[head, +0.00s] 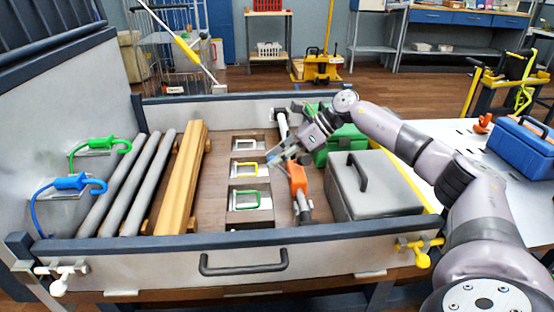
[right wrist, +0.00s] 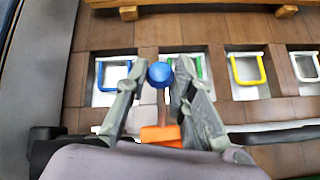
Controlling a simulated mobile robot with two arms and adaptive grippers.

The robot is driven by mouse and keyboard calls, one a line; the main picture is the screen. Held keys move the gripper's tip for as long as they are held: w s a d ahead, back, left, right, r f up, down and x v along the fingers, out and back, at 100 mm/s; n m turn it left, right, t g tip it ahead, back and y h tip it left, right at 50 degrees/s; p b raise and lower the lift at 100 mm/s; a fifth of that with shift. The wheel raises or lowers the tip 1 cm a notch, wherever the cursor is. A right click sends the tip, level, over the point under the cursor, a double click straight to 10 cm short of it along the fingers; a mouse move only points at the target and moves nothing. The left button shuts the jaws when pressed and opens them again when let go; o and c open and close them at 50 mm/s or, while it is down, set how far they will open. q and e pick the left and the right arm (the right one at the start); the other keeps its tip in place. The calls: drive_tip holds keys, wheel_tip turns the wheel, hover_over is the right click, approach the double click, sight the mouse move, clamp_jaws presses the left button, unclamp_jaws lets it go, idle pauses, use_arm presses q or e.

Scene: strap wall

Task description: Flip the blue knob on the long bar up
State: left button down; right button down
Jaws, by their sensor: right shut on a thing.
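The blue knob (right wrist: 160,74) sits between the fingertips of my right gripper (right wrist: 158,66) in the right wrist view. A thin stem runs from it to an orange block (right wrist: 160,134). In the head view the orange block (head: 297,178) sits on the long grey bar (head: 304,208), which runs front to back in the truck bed. My right gripper (head: 277,156) reaches in from the right, just left of the bar. It is shut on the knob, which it mostly hides in the head view. My left gripper is not in view.
Left of the bar are recessed handles: white (head: 245,145), yellow (head: 245,171) and green (head: 249,198). A grey case (head: 375,190) and a green box (head: 345,140) stand to the right. Wooden beams (head: 183,180) and grey pipes (head: 125,190) lie further left.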

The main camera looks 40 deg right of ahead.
drive_tip(key=c, duration=1.3)
unclamp_jaws()
drive_tip(key=shift+c, duration=0.2)
drive_tip(key=v, duration=1.2)
